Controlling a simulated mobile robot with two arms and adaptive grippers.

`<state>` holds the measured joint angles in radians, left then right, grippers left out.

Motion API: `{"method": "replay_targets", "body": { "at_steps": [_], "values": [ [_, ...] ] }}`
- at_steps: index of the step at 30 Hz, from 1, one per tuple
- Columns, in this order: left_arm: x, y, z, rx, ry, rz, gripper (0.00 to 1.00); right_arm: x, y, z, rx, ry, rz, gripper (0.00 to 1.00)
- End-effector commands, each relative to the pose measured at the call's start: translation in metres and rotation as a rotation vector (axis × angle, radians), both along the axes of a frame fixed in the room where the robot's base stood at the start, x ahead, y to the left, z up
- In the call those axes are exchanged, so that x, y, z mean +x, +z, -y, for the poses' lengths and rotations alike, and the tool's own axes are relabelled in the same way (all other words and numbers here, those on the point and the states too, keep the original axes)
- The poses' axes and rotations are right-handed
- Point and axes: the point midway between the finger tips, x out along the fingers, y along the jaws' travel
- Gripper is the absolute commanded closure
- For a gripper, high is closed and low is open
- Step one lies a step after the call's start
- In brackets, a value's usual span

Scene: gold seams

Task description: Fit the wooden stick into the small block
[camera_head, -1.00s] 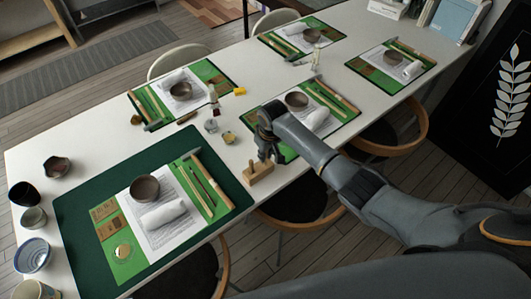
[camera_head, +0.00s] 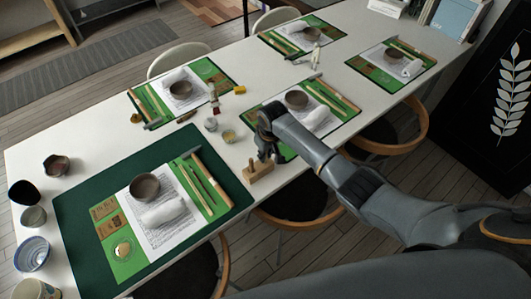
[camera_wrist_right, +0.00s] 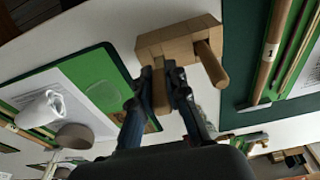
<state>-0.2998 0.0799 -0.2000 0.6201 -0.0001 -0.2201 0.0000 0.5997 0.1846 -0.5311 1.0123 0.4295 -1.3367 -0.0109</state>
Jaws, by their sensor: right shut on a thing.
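The small block (camera_head: 258,171) is pale wood and sits on the white table near its front edge, right of the dark green mat. In the right wrist view the block (camera_wrist_right: 180,39) has one wooden peg (camera_wrist_right: 211,65) sticking out of it. My right gripper (camera_head: 266,155) is directly above the block. In the right wrist view my right gripper (camera_wrist_right: 172,82) is shut on a wooden stick (camera_wrist_right: 159,84), whose end meets the block's face beside the peg. I cannot tell how deep it sits. My left gripper is not in view.
A dark green mat (camera_head: 75,215) with a bowl, rolled cloth and tools lies left of the block. Another place setting with a bowl (camera_head: 297,99) is behind my right arm. Chairs line the front edge.

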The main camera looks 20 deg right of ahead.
Motion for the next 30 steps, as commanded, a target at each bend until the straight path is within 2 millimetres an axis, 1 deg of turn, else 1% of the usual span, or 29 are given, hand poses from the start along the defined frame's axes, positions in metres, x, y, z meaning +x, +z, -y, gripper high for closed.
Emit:
{"method": "replay_targets", "body": {
  "at_steps": [8, 9, 11, 12, 13, 26, 30],
  "values": [
    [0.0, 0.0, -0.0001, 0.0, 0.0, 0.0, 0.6, 0.0001, 0.0001, 0.0, 0.0, 0.0, 0.0, 1.0],
    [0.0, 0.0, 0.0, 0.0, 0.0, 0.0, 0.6, 0.0001, 0.0001, 0.0, 0.0, 0.0, 0.0, 0.82],
    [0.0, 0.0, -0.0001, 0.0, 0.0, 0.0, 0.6, 0.0001, 0.0001, 0.0, 0.0, 0.0, 0.0, 0.69],
    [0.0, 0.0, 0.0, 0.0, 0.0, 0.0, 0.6, 0.0001, 0.0001, 0.0, 0.0, 0.0, 0.0, 0.61],
    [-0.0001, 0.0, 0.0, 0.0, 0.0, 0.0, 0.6, 0.0001, 0.0001, 0.0, 0.0, 0.0, 0.0, 0.59],
    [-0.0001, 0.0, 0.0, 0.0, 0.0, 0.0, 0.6, 0.0, 0.0002, 0.0002, 0.0, 0.0, 0.0, 0.59],
    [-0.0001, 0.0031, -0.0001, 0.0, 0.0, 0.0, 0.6, -0.0002, 0.0029, 0.0003, 0.0, 0.0, 0.0, 0.59]
  ]
}}
